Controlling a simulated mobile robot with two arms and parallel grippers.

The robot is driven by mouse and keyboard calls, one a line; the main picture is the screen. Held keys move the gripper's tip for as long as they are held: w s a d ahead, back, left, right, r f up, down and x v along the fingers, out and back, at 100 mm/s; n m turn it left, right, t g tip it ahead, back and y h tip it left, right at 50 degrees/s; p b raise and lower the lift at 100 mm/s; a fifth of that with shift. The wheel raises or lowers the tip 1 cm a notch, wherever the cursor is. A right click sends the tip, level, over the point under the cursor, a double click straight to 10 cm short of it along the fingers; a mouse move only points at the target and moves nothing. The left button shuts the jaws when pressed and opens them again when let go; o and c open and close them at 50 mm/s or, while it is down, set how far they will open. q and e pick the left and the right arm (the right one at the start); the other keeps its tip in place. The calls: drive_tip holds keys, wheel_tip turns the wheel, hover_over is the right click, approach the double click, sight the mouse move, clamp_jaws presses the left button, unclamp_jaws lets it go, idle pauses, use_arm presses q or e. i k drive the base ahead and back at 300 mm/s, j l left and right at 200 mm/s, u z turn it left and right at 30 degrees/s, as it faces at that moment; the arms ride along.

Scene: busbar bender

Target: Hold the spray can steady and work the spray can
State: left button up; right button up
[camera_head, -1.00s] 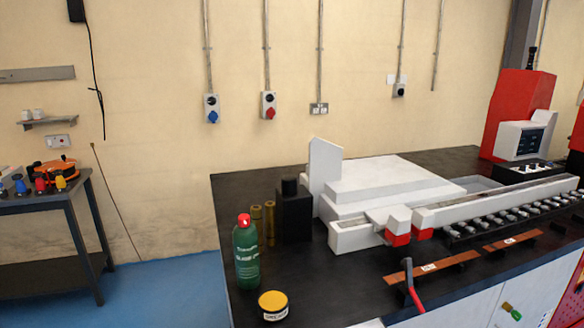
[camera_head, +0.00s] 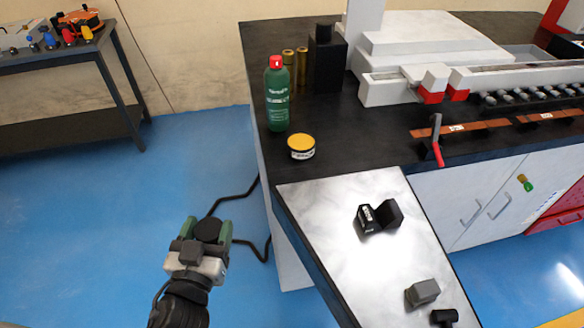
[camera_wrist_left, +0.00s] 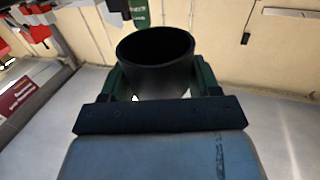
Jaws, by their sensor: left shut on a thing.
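The green spray can (camera_head: 277,98) with a red top stands upright near the left edge of the black bench top. Part of a green can also shows at the top of the left wrist view (camera_wrist_left: 139,12). My left gripper (camera_head: 209,232) is over the blue floor, left of the bench and well apart from the can. Its green fingers are shut on a black round cup-like piece, and this black piece (camera_wrist_left: 157,62) fills the middle of the left wrist view. My right gripper is not in view.
A yellow-lidded tin (camera_head: 301,147) stands just in front of the can. Two brass cylinders and a black block (camera_head: 326,62) are behind it. A pale worktop (camera_head: 345,215) with dark small blocks juts toward me. A red-handled lever (camera_head: 437,142) is right of the tin.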

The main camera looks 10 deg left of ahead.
sight(276, 82)
drive_tip(key=k+z, duration=0.15)
drive_tip(key=k, duration=0.45)
drive_tip(key=k+l+z, duration=0.15)
drive_tip(key=k, duration=0.45)
drive_tip(key=z, duration=2)
drive_tip(key=k+j+z, duration=0.1)
drive_tip(key=j, duration=0.3)
drive_tip(key=k+j+z, duration=0.1)
drive_tip(key=j, duration=0.3)
drive_tip(key=k+j+z, duration=0.1)
drive_tip(key=j, duration=0.25)
drive_tip(key=k+j, duration=0.2)
drive_tip(key=j, duration=0.2)
drive_tip(key=k+j+z, duration=0.15)
drive_tip(key=j, duration=0.2)
drive_tip(key=k+j+z, duration=0.1)
drive_tip(key=j, duration=0.25)
drive_tip(key=k+j, duration=0.2)
drive_tip(key=j, duration=0.15)
drive_tip(key=k+j, duration=0.15)
drive_tip(key=j, duration=0.25)
drive_tip(key=k+j, duration=0.2)
drive_tip(key=j, duration=0.15)
